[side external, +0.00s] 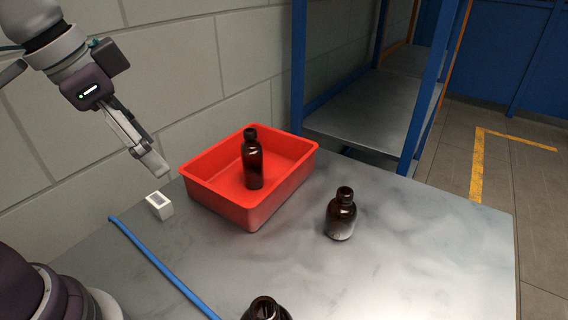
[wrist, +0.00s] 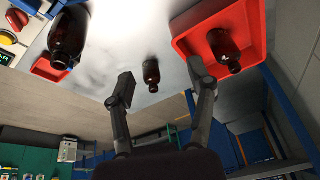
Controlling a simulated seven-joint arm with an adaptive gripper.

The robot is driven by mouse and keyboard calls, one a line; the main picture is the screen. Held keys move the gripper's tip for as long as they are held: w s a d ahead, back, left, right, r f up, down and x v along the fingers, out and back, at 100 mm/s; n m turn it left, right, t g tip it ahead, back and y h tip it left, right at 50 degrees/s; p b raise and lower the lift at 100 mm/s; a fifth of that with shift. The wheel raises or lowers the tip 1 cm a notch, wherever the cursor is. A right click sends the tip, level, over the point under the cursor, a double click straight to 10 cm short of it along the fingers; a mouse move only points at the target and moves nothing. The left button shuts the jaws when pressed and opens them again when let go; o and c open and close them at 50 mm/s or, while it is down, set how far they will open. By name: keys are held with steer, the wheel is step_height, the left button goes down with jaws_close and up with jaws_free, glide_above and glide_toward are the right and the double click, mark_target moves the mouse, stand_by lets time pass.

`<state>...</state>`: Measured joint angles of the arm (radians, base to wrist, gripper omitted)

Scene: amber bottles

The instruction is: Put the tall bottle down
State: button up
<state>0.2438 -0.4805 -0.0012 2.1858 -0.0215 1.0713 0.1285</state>
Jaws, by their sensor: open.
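The tall bottle (side external: 253,165), dark amber glass, stands upright inside the red bin (side external: 235,210) in the side view. In the wrist view the tall bottle (wrist: 221,46) shows in the red bin (wrist: 254,14) at right. My gripper (side external: 148,158) is raised to the left of the bin, apart from the bottle. In the wrist view my gripper (wrist: 160,74) has its two fingers spread with nothing held between them.
A shorter amber bottle (side external: 341,215) stands on the metal table (side external: 420,255) right of the bin. Another bottle (side external: 265,309) is cut off at the bottom edge. A white hollow block (side external: 159,206) and a blue bar (side external: 160,265) lie left of the bin. The table's right side is clear.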

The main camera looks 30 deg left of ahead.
steer(key=shift+o, duration=0.4)
steer(key=a+n, duration=0.1)
steer(key=s+a+f+n+t, duration=0.1)
steer(key=a, duration=0.1)
steer(key=s+a+f+n, duration=0.1)
steer(key=n, duration=0.1)
steer(key=shift+a+f+y, duration=0.2)
steer(key=shift+y, duration=0.2)
steer(key=n+g+h, duration=0.9)
steer(key=n+h, duration=0.6)
steer(key=h, duration=0.3)
glide_toward(255, 302)
steer(key=x, duration=1.1)
steer(key=shift+w+f, duration=0.1)
steer(key=shift+f, duration=0.3)
jaws_close()
